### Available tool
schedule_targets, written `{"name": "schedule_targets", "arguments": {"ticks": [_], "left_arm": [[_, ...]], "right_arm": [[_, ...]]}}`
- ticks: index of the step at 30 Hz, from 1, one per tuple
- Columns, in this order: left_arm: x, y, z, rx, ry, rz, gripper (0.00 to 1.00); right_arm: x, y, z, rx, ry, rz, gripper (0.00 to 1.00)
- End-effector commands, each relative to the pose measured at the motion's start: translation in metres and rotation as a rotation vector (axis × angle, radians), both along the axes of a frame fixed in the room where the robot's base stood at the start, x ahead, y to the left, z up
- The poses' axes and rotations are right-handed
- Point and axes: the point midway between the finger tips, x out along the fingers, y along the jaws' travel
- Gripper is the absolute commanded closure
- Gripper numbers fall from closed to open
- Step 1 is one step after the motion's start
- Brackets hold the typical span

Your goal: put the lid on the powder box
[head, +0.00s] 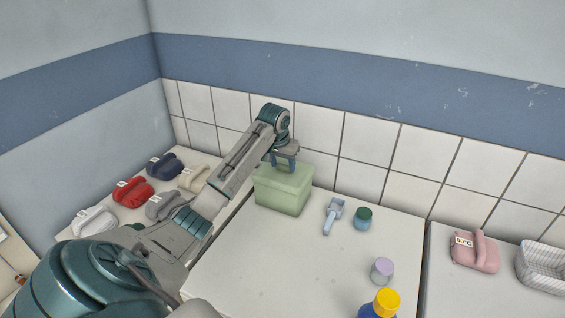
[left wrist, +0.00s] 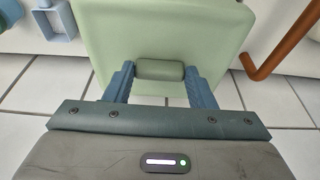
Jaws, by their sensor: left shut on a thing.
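The pale green powder box (head: 281,196) stands on the white worktop near the tiled wall. Its green lid (left wrist: 160,35) fills the top of the left wrist view, with a darker green handle (left wrist: 160,70) on it. My left gripper (head: 284,166) is shut on this handle, one blue finger on each side. In the head view the lid is at the top of the box, with no clear gap between them. I cannot tell whether it is fully seated. My right gripper is not in view.
A light blue scoop (head: 333,215), a green-capped jar (head: 363,218), a purple-capped jar (head: 382,270) and a yellow-capped blue bottle (head: 381,303) stand right of the box. Coloured bundles, including a red one (head: 133,193), lie left. A brown bent rod (left wrist: 280,45) shows beside the lid.

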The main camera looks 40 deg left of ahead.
Motion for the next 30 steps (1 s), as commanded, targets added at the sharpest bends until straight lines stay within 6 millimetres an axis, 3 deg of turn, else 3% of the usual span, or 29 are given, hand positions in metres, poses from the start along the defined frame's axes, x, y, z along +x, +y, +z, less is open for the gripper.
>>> {"name": "schedule_targets", "arguments": {"ticks": [30], "left_arm": [[0.0001, 0.0, -0.0068, 0.0, 0.0, 0.0, 0.72]], "right_arm": [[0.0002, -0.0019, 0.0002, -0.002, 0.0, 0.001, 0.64]]}}
